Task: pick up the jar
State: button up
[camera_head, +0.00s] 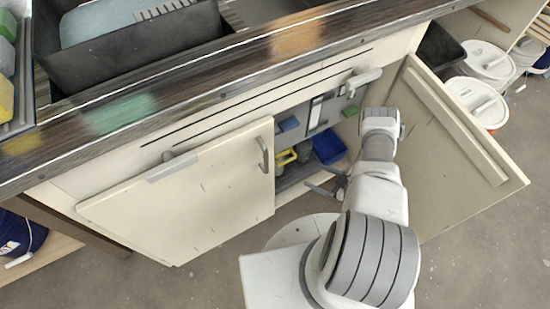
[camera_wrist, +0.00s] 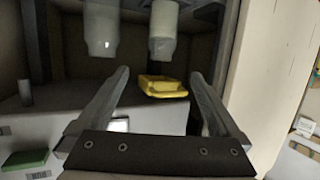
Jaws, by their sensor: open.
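Two pale jar-like containers show at the top of the wrist view, a left one (camera_wrist: 101,28) and a right one (camera_wrist: 163,25). Both are cut off by the top edge, and I cannot tell which is the task's jar. I cannot make out either in the head view. My gripper (camera_wrist: 160,74) is open and empty, with its fingers apart below them in the picture. In the head view my gripper (camera_head: 328,186) is at the open cabinet, partly hidden by my arm.
A yellow item (camera_wrist: 163,87) lies beyond my fingertips. A green block (camera_wrist: 25,160) is at lower left. The open cabinet door (camera_head: 455,150) stands right of my arm; a closed door (camera_head: 190,195) is left. A blue bin (camera_head: 328,146) sits inside, below the countertop (camera_head: 200,90).

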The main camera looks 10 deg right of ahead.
jog(key=b, duration=0.4)
send_near(280, 160)
jog(key=w+a+f, duration=0.2)
jog(key=w+f, duration=0.2)
jog(key=w, duration=0.1)
jog(key=shift+a+b+x, duration=0.2)
jog(key=shift+b+x, duration=0.75)
jog(key=shift+x, duration=1.9)
jog(key=shift+s+r, duration=0.1)
jog(key=shift+s, duration=0.05)
grip_shut()
